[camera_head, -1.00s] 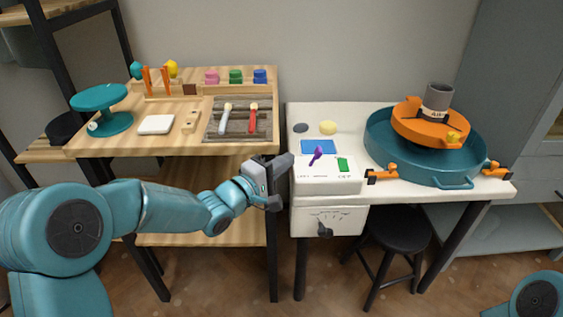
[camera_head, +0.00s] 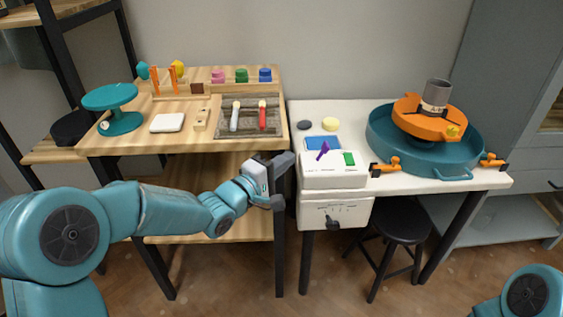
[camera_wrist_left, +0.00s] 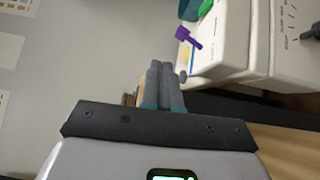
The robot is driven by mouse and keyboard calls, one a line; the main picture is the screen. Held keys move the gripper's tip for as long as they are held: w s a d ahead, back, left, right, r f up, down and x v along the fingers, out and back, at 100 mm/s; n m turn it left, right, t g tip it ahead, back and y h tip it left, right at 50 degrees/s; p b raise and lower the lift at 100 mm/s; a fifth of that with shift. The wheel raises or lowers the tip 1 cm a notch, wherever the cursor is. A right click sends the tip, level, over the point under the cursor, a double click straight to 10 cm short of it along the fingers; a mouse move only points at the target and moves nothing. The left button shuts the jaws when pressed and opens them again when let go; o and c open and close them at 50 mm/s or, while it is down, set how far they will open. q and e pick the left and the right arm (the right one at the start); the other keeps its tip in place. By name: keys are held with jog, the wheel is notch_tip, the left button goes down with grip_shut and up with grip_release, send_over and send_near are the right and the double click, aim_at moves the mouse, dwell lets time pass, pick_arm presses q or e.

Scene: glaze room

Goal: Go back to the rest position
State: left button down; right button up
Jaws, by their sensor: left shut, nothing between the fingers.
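My left gripper (camera_head: 283,181) is in the head view in front of the gap between the wooden bench and the white table. Its fingers are shut with nothing between them. The left wrist view also shows the two grey fingers (camera_wrist_left: 162,84) pressed together. My left arm reaches in from the left edge, bent at the elbow. Of my right arm only a teal joint shows at the bottom right corner; its gripper is out of view.
A wooden bench (camera_head: 200,139) holds a teal turntable (camera_head: 113,97) and brushes on a grey tray. The white table (camera_head: 385,189) holds a control box (camera_head: 333,182) with a purple piece (camera_head: 323,151), and a teal basin (camera_head: 455,163). A black stool (camera_head: 405,228) stands below.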

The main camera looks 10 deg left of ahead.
pick_arm(q)
notch_tip(320, 180, down, 14)
jog(key=s+r+n+g+y, duration=0.1)
jog(key=s+n+g+y, duration=0.1)
jog(key=s+f+m+g+y, duration=0.3)
jog(key=s+f+g, duration=0.7)
jog(key=s+f, duration=1.35)
jog(key=s+f+m+g, duration=0.3)
jog(key=s+m+g, duration=0.1)
jog(key=s+m, duration=0.4)
notch_tip(320, 180, up, 21)
jog(key=m+p, duration=0.1)
jog(key=p, duration=2)
jog(key=shift+s+d, duration=0.1)
jog(key=shift+s, duration=0.05)
